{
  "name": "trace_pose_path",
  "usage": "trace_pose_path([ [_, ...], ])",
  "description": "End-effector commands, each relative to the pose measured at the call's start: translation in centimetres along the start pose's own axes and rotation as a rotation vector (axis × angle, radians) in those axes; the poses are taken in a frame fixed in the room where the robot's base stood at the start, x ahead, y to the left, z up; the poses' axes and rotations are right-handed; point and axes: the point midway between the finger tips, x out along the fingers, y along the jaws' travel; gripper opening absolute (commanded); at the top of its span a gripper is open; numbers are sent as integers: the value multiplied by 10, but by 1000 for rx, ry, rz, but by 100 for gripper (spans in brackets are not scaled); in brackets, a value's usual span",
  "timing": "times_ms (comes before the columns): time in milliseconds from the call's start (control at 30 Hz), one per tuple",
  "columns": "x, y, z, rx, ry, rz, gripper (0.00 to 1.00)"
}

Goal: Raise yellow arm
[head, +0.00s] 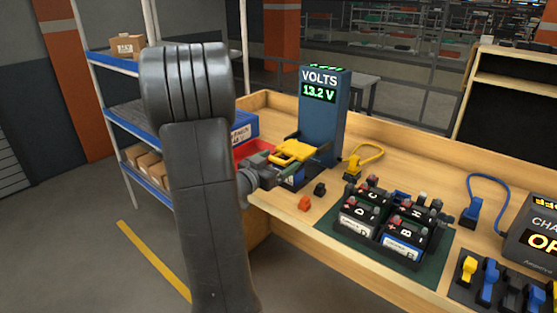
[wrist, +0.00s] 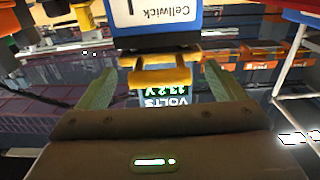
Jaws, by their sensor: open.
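The yellow arm (head: 294,150) is a flat yellow bar low on the front of the blue voltmeter (head: 325,118), which reads 13.2 V. In the wrist view the yellow arm (wrist: 160,79) lies between my gripper's two green fingers, with a gap on each side. My gripper (head: 289,165) is open at the yellow arm, seen from the side in the head view. A blue and white Cellwick battery (wrist: 155,18) shows upside down beside the yellow arm in the wrist view. My arm hides part of the bench's left end.
Small orange (head: 305,203) and black (head: 320,189) blocks lie on the bench near my gripper. A yellow-cabled plug (head: 352,167) stands right of the voltmeter. A charger (head: 535,235) is far right.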

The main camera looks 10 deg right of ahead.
Motion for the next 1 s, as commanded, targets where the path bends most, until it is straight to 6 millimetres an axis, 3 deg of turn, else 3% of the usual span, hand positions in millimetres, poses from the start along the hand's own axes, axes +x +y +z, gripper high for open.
trace_pose_path([
  [367, 8, 0, 0, 0, 0, 0, 89],
  [700, 8, 0, 0, 0, 0, 0, 29],
  [1000, 6, 10, -10, 0, -41, 0, 29],
])
